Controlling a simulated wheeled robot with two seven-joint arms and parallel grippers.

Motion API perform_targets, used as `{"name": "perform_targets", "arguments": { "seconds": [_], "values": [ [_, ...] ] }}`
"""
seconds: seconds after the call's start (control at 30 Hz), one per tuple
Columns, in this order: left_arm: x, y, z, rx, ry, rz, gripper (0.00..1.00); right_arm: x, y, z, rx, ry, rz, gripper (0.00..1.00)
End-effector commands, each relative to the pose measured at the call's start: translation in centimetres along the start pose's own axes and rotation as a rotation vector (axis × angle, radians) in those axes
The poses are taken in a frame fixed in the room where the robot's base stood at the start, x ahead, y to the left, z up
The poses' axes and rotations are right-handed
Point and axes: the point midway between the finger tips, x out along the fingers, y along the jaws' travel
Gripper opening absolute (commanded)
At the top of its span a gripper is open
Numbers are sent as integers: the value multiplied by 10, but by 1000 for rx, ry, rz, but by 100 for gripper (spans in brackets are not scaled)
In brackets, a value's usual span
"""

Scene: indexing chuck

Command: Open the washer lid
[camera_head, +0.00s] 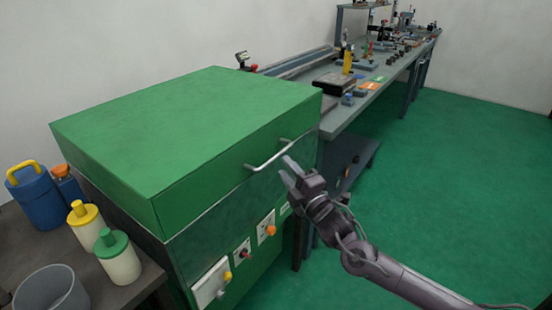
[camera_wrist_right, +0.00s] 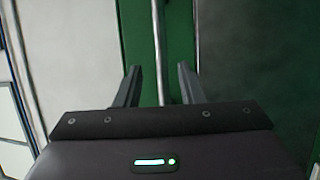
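The washer is a green box with a closed green lid (camera_head: 180,135) and a pale metal bar handle (camera_head: 268,156) on its front face. My right gripper (camera_head: 290,170) is just in front of the handle, near its right part. In the right wrist view the two fingers of the gripper (camera_wrist_right: 158,85) are apart, and the handle bar (camera_wrist_right: 158,50) runs between them in the picture. Whether the bar is within finger depth I cannot tell. My left gripper is not in view.
A control panel with knobs (camera_head: 268,228) is below the handle. Bottles (camera_head: 118,258), a blue jug (camera_head: 38,195) and a grey bucket (camera_head: 50,292) stand at left. A long workbench (camera_head: 345,115) with tools runs behind. Green floor (camera_head: 465,160) at right is clear.

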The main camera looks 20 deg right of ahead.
Motion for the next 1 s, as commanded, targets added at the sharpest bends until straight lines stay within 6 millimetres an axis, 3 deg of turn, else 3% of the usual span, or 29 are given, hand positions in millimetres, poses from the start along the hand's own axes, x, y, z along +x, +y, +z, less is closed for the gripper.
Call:
{"name": "perform_targets", "arguments": {
  "seconds": [0.1, 0.33, 0.73, 1.0],
  "values": [
    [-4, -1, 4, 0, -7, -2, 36, 22, 3, 1, 2, -2, 3, 36],
    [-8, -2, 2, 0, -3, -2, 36, 53, 2, 1, 3, -2, 1, 36],
    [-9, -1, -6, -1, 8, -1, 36, 61, 0, 1, 3, -2, -2, 36],
    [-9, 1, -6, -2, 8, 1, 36, 61, 0, 1, 3, -2, -2, 0]
  ]
}}
